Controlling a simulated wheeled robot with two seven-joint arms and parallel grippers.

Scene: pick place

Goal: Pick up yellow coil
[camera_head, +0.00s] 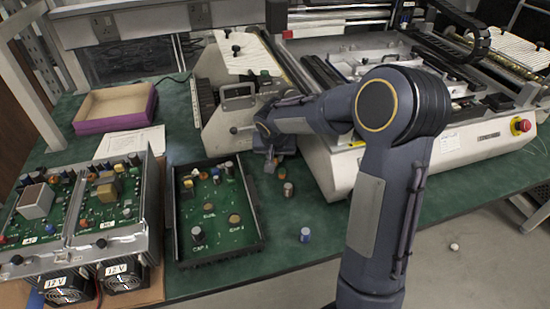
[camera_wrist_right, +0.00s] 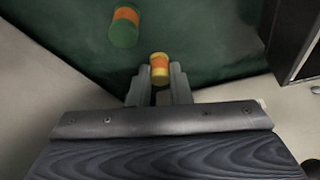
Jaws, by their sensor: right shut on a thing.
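The yellow coil (camera_wrist_right: 159,60), with an orange band, sits between the two fingertips of my right gripper (camera_wrist_right: 159,76) in the right wrist view. The fingers are shut on it from both sides. Whether the coil touches the table is hard to tell. My left gripper is not in view.
A green coil with an orange band (camera_wrist_right: 125,27) lies close by. A silver part (camera_head: 288,189) and a blue part (camera_head: 305,235) stand nearer the front. A black tray with a circuit board (camera_head: 210,215) is at left, a large white machine (camera_head: 325,160) at right.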

